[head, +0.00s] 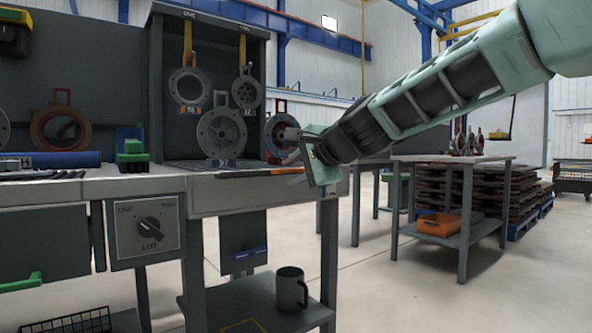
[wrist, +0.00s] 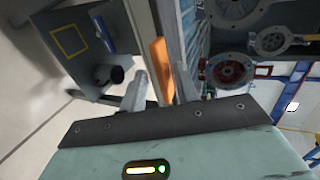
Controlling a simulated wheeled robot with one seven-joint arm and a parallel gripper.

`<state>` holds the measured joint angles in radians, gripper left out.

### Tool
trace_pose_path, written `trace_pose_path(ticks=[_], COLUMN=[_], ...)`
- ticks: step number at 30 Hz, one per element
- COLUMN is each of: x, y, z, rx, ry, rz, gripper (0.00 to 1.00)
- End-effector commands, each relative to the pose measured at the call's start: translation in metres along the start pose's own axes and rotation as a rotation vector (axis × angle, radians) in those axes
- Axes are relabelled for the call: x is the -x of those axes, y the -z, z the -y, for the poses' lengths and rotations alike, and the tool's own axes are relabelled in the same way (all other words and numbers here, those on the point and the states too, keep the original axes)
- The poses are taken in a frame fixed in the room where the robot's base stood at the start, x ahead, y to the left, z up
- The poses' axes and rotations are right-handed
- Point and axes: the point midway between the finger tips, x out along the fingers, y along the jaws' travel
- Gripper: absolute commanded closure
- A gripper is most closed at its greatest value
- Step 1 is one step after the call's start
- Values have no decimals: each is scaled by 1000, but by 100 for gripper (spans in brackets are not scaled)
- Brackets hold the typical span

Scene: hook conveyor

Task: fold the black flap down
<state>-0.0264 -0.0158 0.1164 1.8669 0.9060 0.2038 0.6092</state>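A dark flat panel (head: 243,228) with a blue handle (head: 250,254) hangs below the bench front; I cannot tell for certain that it is the black flap. Its blue handle also shows in the wrist view (wrist: 103,31). My gripper (head: 290,160) is at the right end of the bench, by the bench's front edge and above the panel's level, apart from the panel. In the wrist view my gripper's two fingers (wrist: 160,88) are spread with a gap. An orange strip (wrist: 159,66) shows in line with the gap; no grip on it is visible.
The orange and dark strip (head: 258,173) lies along the bench edge (head: 225,195). Round metal flanges (head: 222,132) stand and hang in the open cabinet behind. A dark mug (head: 291,289) stands on the lower shelf. Open floor lies right, before a side table (head: 450,160).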

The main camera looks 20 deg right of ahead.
Motion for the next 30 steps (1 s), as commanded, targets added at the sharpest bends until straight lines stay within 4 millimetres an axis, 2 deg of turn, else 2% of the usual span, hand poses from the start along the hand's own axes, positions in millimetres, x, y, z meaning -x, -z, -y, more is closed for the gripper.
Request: trace_pose_path(ticks=[5, 8, 21, 25, 30], x=[4, 16, 101, 114, 120], y=[0, 0, 0, 0, 0], z=[2, 4, 4, 2, 0], rx=[0, 0, 0, 0, 0], ry=[3, 5, 3, 1, 0], rz=[-1, -3, -1, 0, 0], gripper=[69, 69, 69, 69, 69])
